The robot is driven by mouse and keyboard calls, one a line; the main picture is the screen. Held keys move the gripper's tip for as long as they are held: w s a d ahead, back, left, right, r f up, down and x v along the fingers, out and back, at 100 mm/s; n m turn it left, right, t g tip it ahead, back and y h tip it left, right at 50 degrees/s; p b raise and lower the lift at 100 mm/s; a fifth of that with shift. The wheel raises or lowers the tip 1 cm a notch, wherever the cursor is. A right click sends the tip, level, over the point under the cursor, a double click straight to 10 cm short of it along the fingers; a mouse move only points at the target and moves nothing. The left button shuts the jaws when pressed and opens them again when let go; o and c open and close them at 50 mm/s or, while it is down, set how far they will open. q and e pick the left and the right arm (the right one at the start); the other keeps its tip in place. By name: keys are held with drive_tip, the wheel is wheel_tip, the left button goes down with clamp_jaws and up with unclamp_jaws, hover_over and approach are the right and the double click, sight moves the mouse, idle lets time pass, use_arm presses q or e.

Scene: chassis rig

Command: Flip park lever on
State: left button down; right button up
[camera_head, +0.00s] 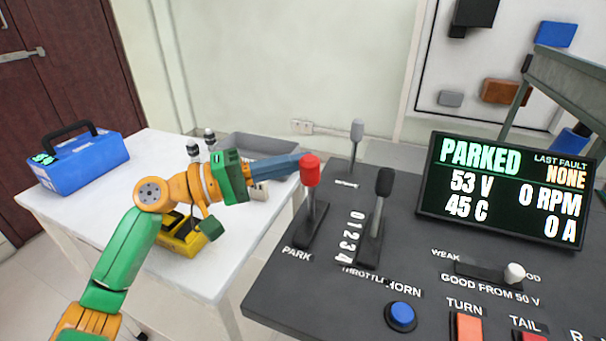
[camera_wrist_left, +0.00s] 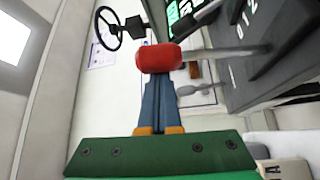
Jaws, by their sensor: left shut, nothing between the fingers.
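My left gripper (camera_head: 298,164) comes in from the left. Its blue fingers are shut with nothing between them, and their tips are at the left side of the red knob. In the left wrist view the red knob (camera_wrist_left: 159,58) sits right at the ends of the closed fingers (camera_wrist_left: 159,80); I cannot tell whether they touch. The display (camera_head: 505,188) reads PARKED. My right gripper is not in view.
The black throttle lever (camera_head: 382,185) stands just right of the park lever. A grey lever (camera_head: 356,132) is behind them. A blue horn button (camera_head: 401,316) is at the front. A white table (camera_head: 80,195) at left holds a blue case (camera_head: 78,163) and a grey tray (camera_head: 262,147).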

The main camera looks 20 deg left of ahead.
use_arm(q)
drive_tip(key=s+b, duration=0.1)
drive_tip(key=m+h+b, duration=0.1)
drive_tip(key=shift+s+f+m+b, duration=0.2)
drive_tip(key=shift+s+m+b, duration=0.1)
drive_tip(key=shift+s+b, duration=0.1)
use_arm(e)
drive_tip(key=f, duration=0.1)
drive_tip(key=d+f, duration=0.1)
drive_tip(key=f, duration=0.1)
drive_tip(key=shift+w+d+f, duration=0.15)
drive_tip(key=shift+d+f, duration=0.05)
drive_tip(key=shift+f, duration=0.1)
use_arm(q)
drive_tip(key=b+v, duration=0.2)
drive_tip(key=v, duration=0.5)
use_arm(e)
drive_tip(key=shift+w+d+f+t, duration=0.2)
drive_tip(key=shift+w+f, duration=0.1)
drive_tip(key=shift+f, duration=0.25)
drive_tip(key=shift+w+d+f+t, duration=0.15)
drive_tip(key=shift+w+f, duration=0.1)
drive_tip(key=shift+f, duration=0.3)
